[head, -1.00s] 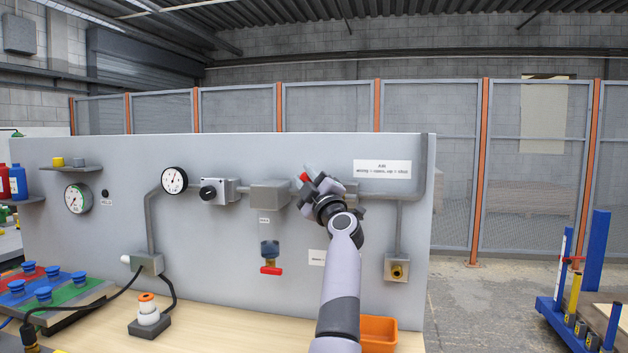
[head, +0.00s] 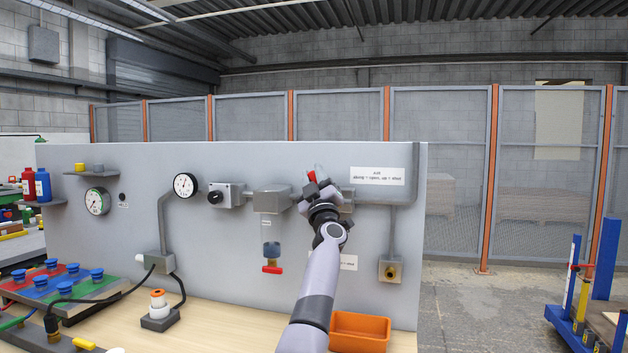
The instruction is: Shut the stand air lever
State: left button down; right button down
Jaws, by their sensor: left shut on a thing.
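My right gripper is not in view.
A grey box (head: 272,200) sits on the pipe left of the lever. Below it hangs a blue and red fitting (head: 272,260). An orange bin (head: 360,332) stands on the bench beside my forearm. A brass outlet (head: 391,272) is at the right.

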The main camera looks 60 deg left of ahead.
pick_arm(q)
jog(key=shift+w+d+r+m+t+h+b, duration=0.2)
jog(key=shift+w+d+m+t+h, duration=0.25)
jog(key=shift+m+t+h, duration=1.15)
jog(key=shift+w+d+r+m+t+h+b, duration=0.15)
jog(key=shift+w+d+r+m+t+h, duration=0.3)
jog(key=shift+m+t, duration=2.1)
jog(key=shift+w+d+r+m+t+h+b, duration=0.25)
jog(key=shift+d+m+t+h, duration=0.65)
jog(key=shift+m, duration=1.85)
jog(key=shift+a+t+h, duration=0.25)
jog(key=shift+t+h, duration=0.1)
jog(key=shift+t, duration=0.3)
jog(key=c, duration=1)
grip_release()
jog(key=shift+w+f, duration=0.15)
jog(key=shift+f, duration=0.1)
jog(key=b+v, duration=0.2)
jog(key=v, duration=0.5)
